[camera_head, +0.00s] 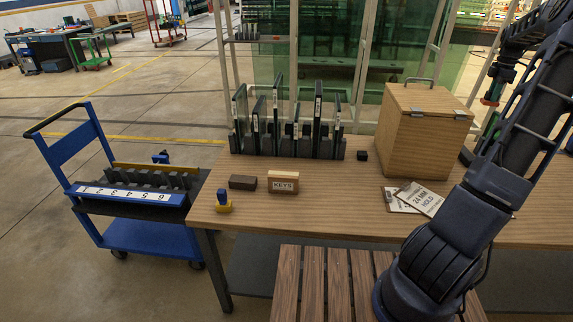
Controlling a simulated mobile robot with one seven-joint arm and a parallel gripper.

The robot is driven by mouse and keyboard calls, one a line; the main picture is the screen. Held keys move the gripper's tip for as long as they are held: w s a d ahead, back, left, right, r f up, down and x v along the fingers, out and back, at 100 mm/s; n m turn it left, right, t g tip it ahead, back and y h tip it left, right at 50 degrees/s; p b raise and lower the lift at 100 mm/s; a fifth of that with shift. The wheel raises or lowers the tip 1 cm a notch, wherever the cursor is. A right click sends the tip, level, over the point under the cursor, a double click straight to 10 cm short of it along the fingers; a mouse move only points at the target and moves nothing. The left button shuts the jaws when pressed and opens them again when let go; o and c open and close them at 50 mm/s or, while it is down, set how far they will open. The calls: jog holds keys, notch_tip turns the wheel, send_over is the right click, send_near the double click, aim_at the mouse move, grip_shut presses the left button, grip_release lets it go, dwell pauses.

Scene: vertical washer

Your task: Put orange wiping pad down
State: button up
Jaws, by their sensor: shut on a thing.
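My arm rises along the right side, and its far end bends down at the upper right. My gripper (494,88) is small and dark there, above the table's back right, beside the wooden box. It is shut on the orange wiping pad (489,101), of which only a small orange-red patch shows below the jaws. The pad appears held off the table; its exact height is unclear. A similar wiping pad with a blue handle and yellow base (223,202) stands on the table's front left corner.
The wooden table (330,217) carries a dark rack of upright plates (290,145), a dark block (242,182), a KEYS block (283,182), clipboards (418,198) and a lidded wooden box (422,125). A blue cart (150,238) stands left. The table's middle front is clear.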

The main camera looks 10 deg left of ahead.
notch_tip(320, 180, up, 4)
jog(key=shift+f, duration=0.1)
jog(key=w+a+n, duration=0.2)
jog(key=w+a, duration=0.5)
jog(key=a, duration=0.6)
jog(key=w+a+n, duration=0.2)
jog(key=w+a, duration=0.4)
jog(key=a, duration=0.6)
jog(key=w+a+n, duration=0.2)
jog(key=a, duration=1.2)
jog(key=w+a+n, duration=0.2)
jog(key=a, duration=1.3)
jog(key=s+a+n, duration=0.2)
jog(key=s+a, duration=0.2)
jog(key=a, duration=1)
jog(key=s+a+n, duration=0.2)
jog(key=s+a, duration=0.1)
jog(key=a, duration=1.1)
jog(key=s+a+n, duration=0.2)
jog(key=s+a, duration=0.6)
jog(key=a, duration=0.4)
jog(key=s+a+n, duration=0.1)
jog(key=s+a, duration=0.7)
jog(key=a, duration=0.4)
notch_tip(320, 180, down, 38)
jog(key=shift+f, duration=0.15)
jog(key=o, duration=1)
jog(key=shift+f, duration=0.1)
